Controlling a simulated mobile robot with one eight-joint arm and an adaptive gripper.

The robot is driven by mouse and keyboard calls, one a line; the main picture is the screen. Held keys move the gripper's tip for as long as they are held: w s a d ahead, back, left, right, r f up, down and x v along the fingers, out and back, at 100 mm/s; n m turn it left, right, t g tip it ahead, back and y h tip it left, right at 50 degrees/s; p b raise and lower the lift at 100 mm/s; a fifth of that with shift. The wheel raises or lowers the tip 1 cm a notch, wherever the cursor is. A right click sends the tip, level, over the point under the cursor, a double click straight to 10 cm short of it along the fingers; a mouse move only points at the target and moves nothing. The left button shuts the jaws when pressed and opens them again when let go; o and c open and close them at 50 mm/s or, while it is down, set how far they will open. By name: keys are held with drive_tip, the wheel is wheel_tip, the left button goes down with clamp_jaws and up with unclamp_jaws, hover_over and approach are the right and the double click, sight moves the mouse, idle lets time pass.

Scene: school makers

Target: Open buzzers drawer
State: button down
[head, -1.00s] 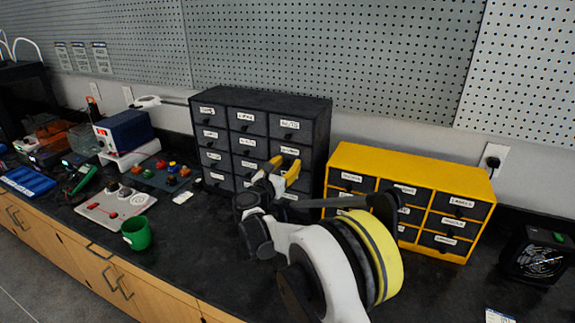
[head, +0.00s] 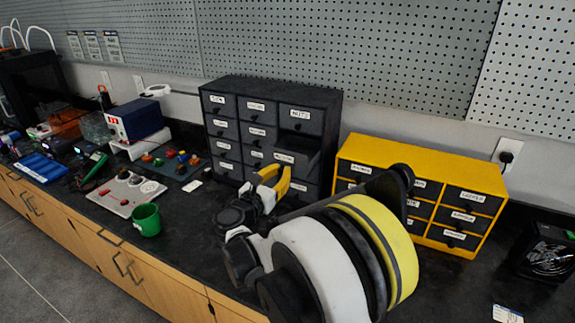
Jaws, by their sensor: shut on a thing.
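The dark grey drawer cabinet (head: 238,86) stands on the counter against the wall. A drawer in its right column, second from the top (head: 297,153), is pulled partly out, with its dark inside showing above its front. Its label is too small to read surely. My gripper (head: 283,172), with yellow fingers, is at the front of this drawer, just below the label. It is shut on the drawer's handle, which the fingers hide. The cabinet's other visible drawers are closed; my arm covers the lower right.
A yellow drawer cabinet (head: 440,159) stands close on the right, partly behind my arm. A green cup (head: 147,220), a grey board (head: 126,193) and a blue power supply (head: 136,119) are on the left. A black fan box (head: 548,254) stands far right.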

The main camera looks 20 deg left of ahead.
drive_tip(key=c, duration=1.4)
unclamp_jaws()
drive_tip(key=shift+o, duration=0.2)
drive_tip(key=s, duration=1.2)
drive_tip(key=shift+a, duration=0.45)
